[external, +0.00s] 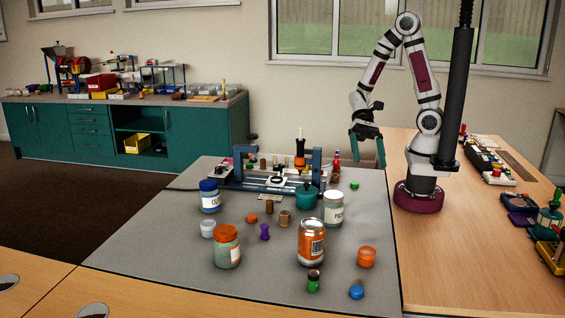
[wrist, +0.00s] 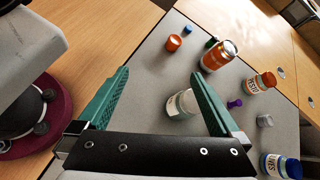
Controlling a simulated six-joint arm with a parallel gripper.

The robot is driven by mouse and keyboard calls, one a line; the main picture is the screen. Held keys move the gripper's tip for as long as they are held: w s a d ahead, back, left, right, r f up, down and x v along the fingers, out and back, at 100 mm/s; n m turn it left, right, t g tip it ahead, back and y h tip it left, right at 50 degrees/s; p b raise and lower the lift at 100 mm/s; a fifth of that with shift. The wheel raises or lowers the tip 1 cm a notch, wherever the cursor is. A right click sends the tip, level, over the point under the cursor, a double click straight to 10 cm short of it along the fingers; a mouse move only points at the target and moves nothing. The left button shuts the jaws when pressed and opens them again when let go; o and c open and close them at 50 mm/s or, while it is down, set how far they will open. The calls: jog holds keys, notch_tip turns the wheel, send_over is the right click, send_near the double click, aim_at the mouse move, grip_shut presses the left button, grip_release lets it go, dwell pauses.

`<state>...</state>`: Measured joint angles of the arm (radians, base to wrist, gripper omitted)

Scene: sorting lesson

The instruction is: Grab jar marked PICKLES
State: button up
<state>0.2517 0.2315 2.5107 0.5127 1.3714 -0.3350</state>
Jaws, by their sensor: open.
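The jar with a white lid and a label starting "PIC" (external: 335,212) stands upright on the grey mat, right of the teal pot. In the wrist view the same pale jar (wrist: 180,105) shows below my fingers, partly behind the right finger. My gripper (external: 368,152) is open and empty, raised above the mat's back right, behind and above the jar; its two teal fingers also show in the wrist view (wrist: 161,76). A blue-lidded jar with a partly legible label (external: 209,198) and an orange-lidded jar (external: 227,250) stand further left.
An orange can (external: 311,243) stands in front of the white-lidded jar. A teal pot (external: 307,196) sits close to its left, before a blue fixture (external: 270,182). An orange cup (external: 366,257), a blue cap (external: 356,292) and a purple piece (external: 265,232) lie around.

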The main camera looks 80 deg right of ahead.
jog(key=w+f+m+t+y, duration=0.2)
jog(key=w+f+m, duration=0.1)
jog(key=f+m, duration=0.1)
jog(key=m+t, duration=0.4)
jog(key=m, duration=0.2)
send_near(328, 216)
jog(key=x, duration=0.9)
jog(key=shift+f, duration=0.1)
jog(key=c, duration=1.3)
